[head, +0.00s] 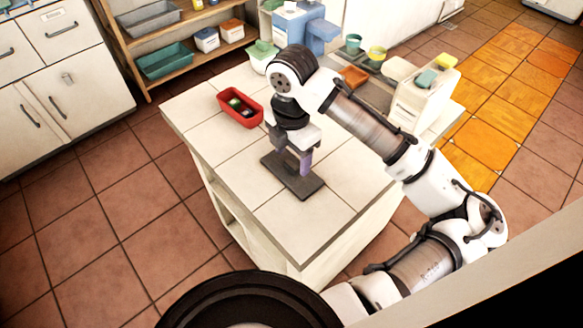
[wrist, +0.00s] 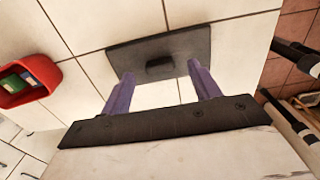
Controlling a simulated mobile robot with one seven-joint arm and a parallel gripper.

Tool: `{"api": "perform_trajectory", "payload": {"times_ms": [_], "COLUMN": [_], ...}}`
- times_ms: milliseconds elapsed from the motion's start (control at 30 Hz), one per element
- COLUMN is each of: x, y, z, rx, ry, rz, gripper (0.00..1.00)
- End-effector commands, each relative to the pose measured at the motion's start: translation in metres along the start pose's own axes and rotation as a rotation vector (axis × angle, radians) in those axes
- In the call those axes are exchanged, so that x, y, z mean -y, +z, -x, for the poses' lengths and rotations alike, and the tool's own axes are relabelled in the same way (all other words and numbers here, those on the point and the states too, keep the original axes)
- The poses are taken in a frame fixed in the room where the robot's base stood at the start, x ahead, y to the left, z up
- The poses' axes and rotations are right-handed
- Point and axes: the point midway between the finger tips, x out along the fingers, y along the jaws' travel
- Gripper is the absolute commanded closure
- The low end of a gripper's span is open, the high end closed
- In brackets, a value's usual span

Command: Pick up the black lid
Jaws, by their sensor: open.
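The black lid (head: 303,188) is a flat dark rectangle lying on the tiled counter top. In the wrist view the lid (wrist: 135,55) shows a small block-shaped knob (wrist: 160,68) at its middle. My gripper (head: 297,164) is over the lid, pointing down. In the wrist view its two purple fingers (wrist: 160,76) are apart, one on each side of the knob, with nothing held between them. I cannot tell how far the fingertips are above the lid.
A red tray (head: 240,107) with small items, also in the wrist view (wrist: 50,86), sits left of the lid. A blue dispenser (head: 290,22), cups (head: 376,55) and a cream box (head: 424,95) stand farther back. The counter's front (head: 310,230) is clear.

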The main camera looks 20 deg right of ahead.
Motion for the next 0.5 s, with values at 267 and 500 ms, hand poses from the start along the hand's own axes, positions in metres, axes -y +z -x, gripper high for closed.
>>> {"api": "perform_trajectory", "payload": {"times_ms": [267,500], "x": [0.000,0.000], "y": [-0.001,-0.001], "z": [-0.023,-0.023], "rx": [-0.001,0.000], "ry": [0.001,0.001], "rz": [-0.001,-0.001], "gripper": [0.38,0.47]}}
